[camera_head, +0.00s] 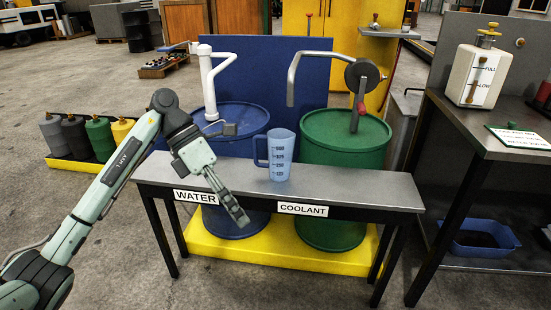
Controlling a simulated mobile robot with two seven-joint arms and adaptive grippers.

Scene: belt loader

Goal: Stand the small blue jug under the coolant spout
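The small blue jug (282,160) stands upright on the narrow grey bench (350,187), handle to the left, behind and just left of the COOLANT label (303,209). The grey coolant spout (291,82) comes from the hand pump on the green drum (343,150). Its lower end shows above the jug's rim in the picture; I cannot tell whether it is directly over the jug in depth. My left gripper (239,213) points down at the bench's front edge, left of and apart from the jug. Its fingers look close together from this side. My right gripper is out of view.
A blue drum (245,120) with a white pump (207,80) stands behind the WATER label (196,197). Both drums stand on a yellow base (290,255). A side table (475,135) at right holds a white tank (478,75). The bench's right end is clear.

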